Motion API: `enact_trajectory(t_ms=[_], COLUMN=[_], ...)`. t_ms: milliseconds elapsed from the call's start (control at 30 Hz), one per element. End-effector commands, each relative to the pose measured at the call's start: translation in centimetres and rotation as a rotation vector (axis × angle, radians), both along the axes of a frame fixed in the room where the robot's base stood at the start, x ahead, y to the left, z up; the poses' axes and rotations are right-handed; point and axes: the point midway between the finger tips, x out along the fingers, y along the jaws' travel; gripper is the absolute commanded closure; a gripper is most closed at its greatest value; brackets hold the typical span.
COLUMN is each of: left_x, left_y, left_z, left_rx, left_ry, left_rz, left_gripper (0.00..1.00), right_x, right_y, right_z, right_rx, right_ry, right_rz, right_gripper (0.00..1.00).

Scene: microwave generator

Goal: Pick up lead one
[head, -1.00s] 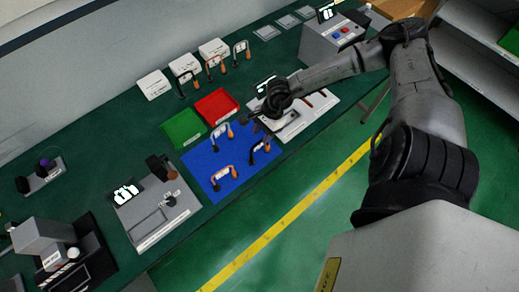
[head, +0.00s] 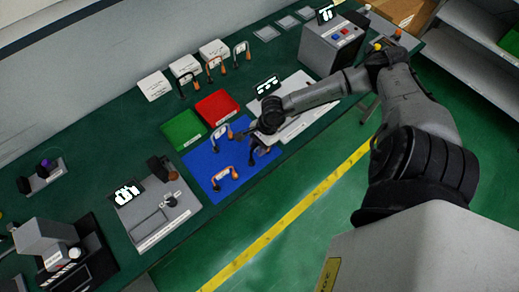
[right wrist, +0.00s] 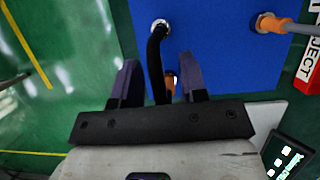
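Three leads lie on the blue mat (head: 206,163): a grey one with orange ends (head: 221,132), a copper-orange one (head: 226,174) and a black one (head: 259,153). I cannot read which is lead one. My right gripper (head: 250,134) is over the mat's right side, at the black lead. In the right wrist view, my right gripper (right wrist: 158,82) is open, with the black lead (right wrist: 156,55) between its fingers and visible gaps beside it. An orange end of the lead (right wrist: 170,84) is partly hidden near the palm. My left gripper is out of view.
A green tray (head: 183,129) and a red tray (head: 216,106) sit behind the mat. More leads stand by white boxes (head: 154,84) at the back. A grey fixture (head: 160,218) stands left of the mat. A white panel (head: 305,96) lies under my right arm.

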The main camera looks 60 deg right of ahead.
Motion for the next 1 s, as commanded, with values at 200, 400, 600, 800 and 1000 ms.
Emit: enact_trajectory(t_ms=[200, 400, 600, 800, 1000], left_x=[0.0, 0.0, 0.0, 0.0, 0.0], left_y=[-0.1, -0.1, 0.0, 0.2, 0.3], left_z=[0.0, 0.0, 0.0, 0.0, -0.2], left_rx=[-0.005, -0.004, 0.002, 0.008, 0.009], left_ry=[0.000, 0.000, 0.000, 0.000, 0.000], left_rz=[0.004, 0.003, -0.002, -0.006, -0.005], left_gripper=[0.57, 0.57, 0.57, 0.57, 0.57], right_x=[0.0, 0.0, 0.0, 0.0, 0.1], right_y=[0.0, 0.0, 0.0, 0.0, -0.1], right_z=[0.0, 0.0, 0.1, 0.2, 1.6], right_rx=[0.000, 0.000, 0.000, 0.000, -0.002], right_ry=[0.000, 0.000, 0.000, -0.001, -0.003], right_rz=[0.000, 0.000, 0.000, 0.000, 0.001], right_gripper=[0.82, 1.00, 1.00, 1.00, 1.00])
